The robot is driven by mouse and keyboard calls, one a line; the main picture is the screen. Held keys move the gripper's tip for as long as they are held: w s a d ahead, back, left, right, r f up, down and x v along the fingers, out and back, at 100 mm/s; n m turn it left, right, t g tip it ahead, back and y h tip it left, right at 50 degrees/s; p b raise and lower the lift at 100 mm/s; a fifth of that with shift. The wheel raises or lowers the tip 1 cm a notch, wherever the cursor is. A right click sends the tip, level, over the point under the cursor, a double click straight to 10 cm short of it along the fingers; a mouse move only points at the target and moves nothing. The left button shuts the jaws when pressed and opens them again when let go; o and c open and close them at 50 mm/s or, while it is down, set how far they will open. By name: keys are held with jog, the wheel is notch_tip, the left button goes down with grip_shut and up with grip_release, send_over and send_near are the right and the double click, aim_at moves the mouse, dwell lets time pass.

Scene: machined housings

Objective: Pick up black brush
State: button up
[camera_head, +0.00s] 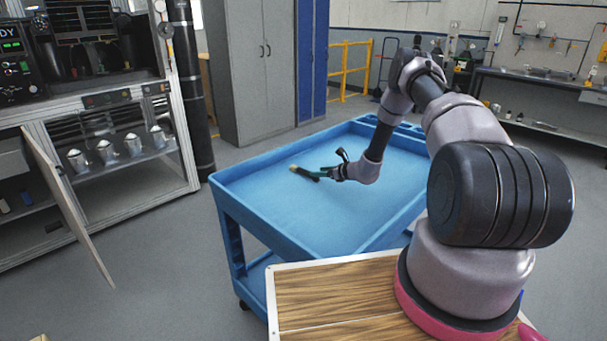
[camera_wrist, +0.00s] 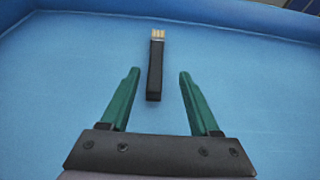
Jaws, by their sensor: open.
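The black brush (camera_wrist: 155,68) lies on the blue cart's tray, with its pale bristles pointing away from my gripper in the wrist view. In the head view the brush (camera_head: 303,172) is small, its light bristle end to the left. My gripper (camera_wrist: 156,72) has green fingers and is open. The brush's handle end lies between the lines of the two fingertips, with blue tray showing on both sides of it. In the head view my gripper (camera_head: 326,171) is low over the tray at the handle end. I cannot tell the exact height gap.
The blue cart (camera_head: 270,226) has raised rims around its tray, and the rest of the tray is clear. A machine cabinet with an open door (camera_head: 66,200) and metal parts stands at left. Grey lockers (camera_head: 262,75) and a workbench (camera_head: 540,78) are behind.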

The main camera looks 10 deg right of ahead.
aim_at(308, 172)
jog(key=shift+x, duration=0.95)
jog(key=x, duration=0.4)
jog(key=shift+s+a, duration=0.15)
jog(key=shift+a, duration=0.15)
jog(key=shift+w+a+f, duration=0.2)
jog(key=shift+w+a, duration=0.05)
jog(key=shift+w, duration=0.25)
grip_shut()
